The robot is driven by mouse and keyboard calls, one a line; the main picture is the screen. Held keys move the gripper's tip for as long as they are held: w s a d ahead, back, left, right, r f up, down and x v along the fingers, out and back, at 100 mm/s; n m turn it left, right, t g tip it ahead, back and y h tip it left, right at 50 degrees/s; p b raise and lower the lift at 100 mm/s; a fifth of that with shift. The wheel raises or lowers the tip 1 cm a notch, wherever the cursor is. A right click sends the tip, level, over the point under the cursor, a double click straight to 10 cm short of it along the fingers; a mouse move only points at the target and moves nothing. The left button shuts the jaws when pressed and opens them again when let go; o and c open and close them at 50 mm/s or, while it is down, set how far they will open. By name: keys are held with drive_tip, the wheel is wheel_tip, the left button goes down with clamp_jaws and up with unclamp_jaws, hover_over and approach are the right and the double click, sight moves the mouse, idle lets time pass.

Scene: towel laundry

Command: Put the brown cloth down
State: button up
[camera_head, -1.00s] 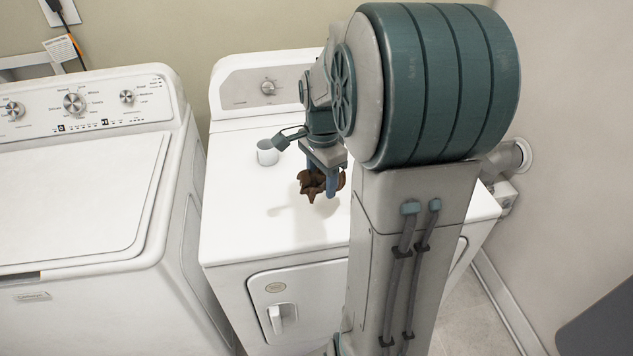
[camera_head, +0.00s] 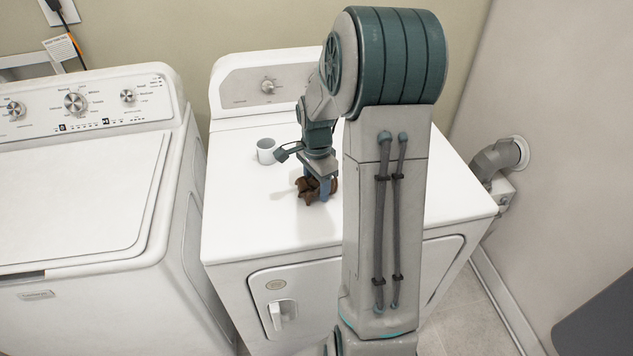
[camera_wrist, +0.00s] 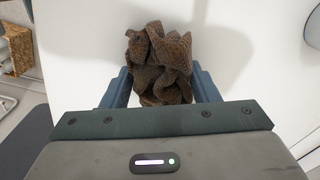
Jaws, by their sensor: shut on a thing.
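The brown cloth (camera_head: 306,190) is a crumpled bundle held at my gripper (camera_head: 318,192), low over the white top of the right-hand machine (camera_head: 262,215). In the wrist view the cloth (camera_wrist: 160,55) bunches up between and beyond the two blue fingers of my gripper (camera_wrist: 163,88), which are shut on it. I cannot tell for sure whether the cloth's underside touches the machine top. My arm hides part of the machine top behind it.
A white cup (camera_head: 266,151) stands on the machine top, left of my gripper and further back. A white washer (camera_head: 75,190) stands to the left across a narrow gap. The front left of the machine top is clear. A vent pipe (camera_head: 497,158) is at the right wall.

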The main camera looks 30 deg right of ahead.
drive_tip(key=shift+f, duration=0.15)
drive_tip(key=o, duration=1)
